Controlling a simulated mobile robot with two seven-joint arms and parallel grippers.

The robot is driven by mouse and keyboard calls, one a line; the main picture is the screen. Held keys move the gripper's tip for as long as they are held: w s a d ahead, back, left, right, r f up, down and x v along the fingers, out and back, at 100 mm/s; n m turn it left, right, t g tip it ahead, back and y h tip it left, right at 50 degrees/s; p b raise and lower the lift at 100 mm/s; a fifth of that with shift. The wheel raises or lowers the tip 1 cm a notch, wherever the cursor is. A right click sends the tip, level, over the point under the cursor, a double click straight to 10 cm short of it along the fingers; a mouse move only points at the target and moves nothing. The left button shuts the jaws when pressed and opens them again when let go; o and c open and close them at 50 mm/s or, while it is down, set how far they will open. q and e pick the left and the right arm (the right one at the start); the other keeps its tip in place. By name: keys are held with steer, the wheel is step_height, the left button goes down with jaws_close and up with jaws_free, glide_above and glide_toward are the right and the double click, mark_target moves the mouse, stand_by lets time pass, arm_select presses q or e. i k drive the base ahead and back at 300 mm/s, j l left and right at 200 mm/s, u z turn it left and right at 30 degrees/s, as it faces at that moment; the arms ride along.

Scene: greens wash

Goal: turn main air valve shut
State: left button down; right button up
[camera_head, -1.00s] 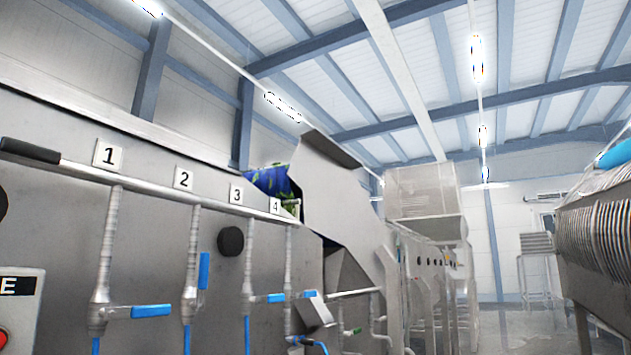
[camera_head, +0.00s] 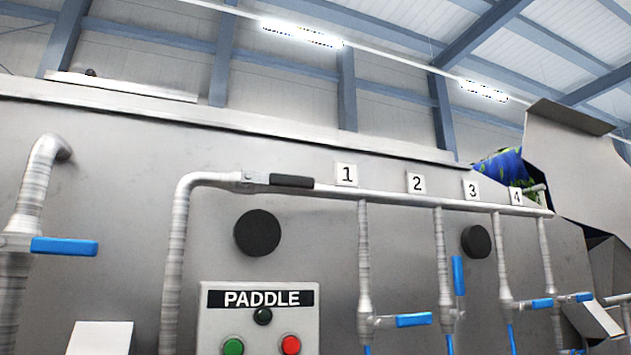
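A valve with a black lever (camera_head: 291,181) sits on the grey pipe that runs along the top of the steel machine wall, left of the number 1 plate. Its lever lies along the pipe. No label shows beside it, so I cannot confirm from a sign that it is the main air valve. Neither of my grippers is in view.
Below the pipe, blue levers on drops 1 (camera_head: 414,320), 3 (camera_head: 542,303) and 4 (camera_head: 584,297) stick out sideways; drop 2's lever (camera_head: 458,276) points along its pipe. A PADDLE panel (camera_head: 214,320) has buttons. Another blue lever (camera_head: 64,246) is far left.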

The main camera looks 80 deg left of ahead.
mark_target(273, 179)
steer(key=u, duration=2.55)
steer(key=k+l+z, duration=0.3)
steer(key=l, duration=0.2)
steer(key=i+j, duration=0.25)
steer(key=i, duration=0.2)
